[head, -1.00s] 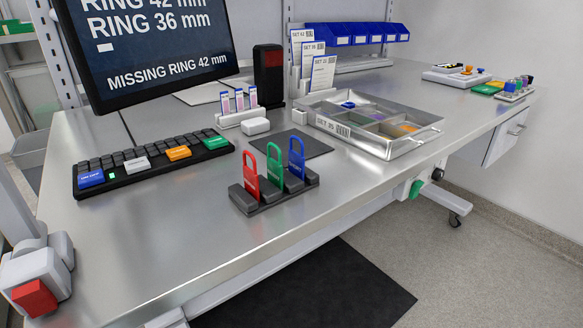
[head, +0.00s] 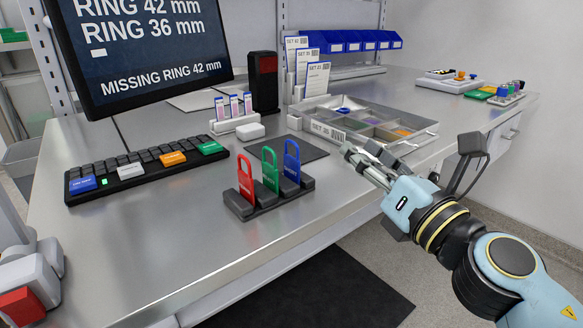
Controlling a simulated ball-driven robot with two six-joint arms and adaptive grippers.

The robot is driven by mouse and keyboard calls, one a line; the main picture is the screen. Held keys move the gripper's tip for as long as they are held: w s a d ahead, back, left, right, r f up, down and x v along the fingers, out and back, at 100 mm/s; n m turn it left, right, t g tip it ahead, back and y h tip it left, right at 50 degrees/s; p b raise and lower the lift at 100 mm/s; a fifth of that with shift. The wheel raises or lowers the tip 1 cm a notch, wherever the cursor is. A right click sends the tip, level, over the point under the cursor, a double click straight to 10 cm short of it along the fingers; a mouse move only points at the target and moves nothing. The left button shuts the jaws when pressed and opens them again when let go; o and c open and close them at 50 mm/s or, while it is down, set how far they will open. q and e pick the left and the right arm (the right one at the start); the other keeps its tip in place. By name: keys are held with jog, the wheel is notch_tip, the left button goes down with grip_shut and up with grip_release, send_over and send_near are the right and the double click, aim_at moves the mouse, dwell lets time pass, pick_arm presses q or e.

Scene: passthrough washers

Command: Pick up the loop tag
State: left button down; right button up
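Three loop tags stand upright in a dark holder (head: 262,205) near the table's front edge: a red one (head: 245,183) at left, a green one (head: 270,170) in the middle and a blue one (head: 292,160) at right. My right gripper (head: 358,156) is to the right of the holder, apart from the tags, in front of the metal tray. Its grey fingers point left and look parted, with nothing seen between them. My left gripper is not in view.
A compartment tray (head: 425,128) lies behind my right gripper. A dark mat (head: 296,151) and a small white box (head: 250,131) are behind the tags. A keyboard (head: 140,170) lies to the left. The metal tabletop (head: 150,240) front left is clear.

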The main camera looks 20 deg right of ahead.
aim_at(300, 164)
jog(key=a+f+n+y, duration=0.1)
jog(key=n, duration=0.1)
jog(key=a+f+n+g+y, duration=0.1)
jog(key=a+n, duration=0.1)
jog(key=w+a+f+n+g+y, duration=0.1)
jog(key=f+n, duration=0.1)
jog(key=n, duration=0.1)
jog(key=shift+a, duration=0.2)
jog(key=x, duration=0.4)
jog(key=shift+f, duration=0.1)
jog(key=x, duration=0.6)
jog(key=shift+a+f, duration=0.1)
jog(key=shift+a, duration=0.1)
grip_shut()
